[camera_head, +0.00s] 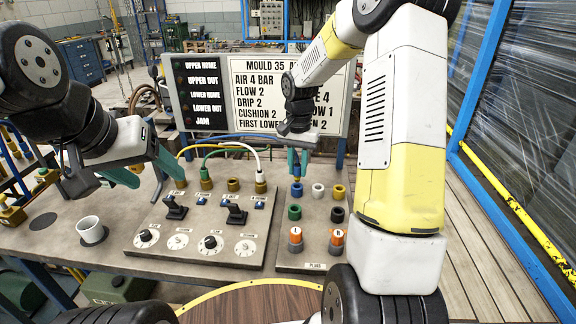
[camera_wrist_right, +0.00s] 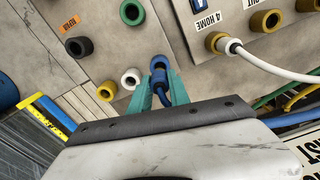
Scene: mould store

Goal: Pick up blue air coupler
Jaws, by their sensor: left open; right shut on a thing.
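The blue air coupler (camera_wrist_right: 159,78) is between the green fingers of my right gripper (camera_wrist_right: 162,90) in the right wrist view. My right gripper (camera_head: 297,166) points down over the plug panel in the head view and is shut on the coupler. Blue also shows just below its fingertips (camera_head: 296,188), at the left end of the row with the white and yellow ones. I cannot tell whether the coupler is seated or raised. My left gripper (camera_head: 146,172) is open and empty, over the table's left part, above and left of the control panel.
The plug panel (camera_head: 313,263) also bears white (camera_head: 318,190), yellow (camera_head: 338,191), green (camera_head: 294,212) and black (camera_head: 337,214) rings. The control panel (camera_head: 196,255) has knobs, levers and several hoses. A white cup (camera_head: 90,229) stands left. A sign board (camera_head: 262,93) stands behind.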

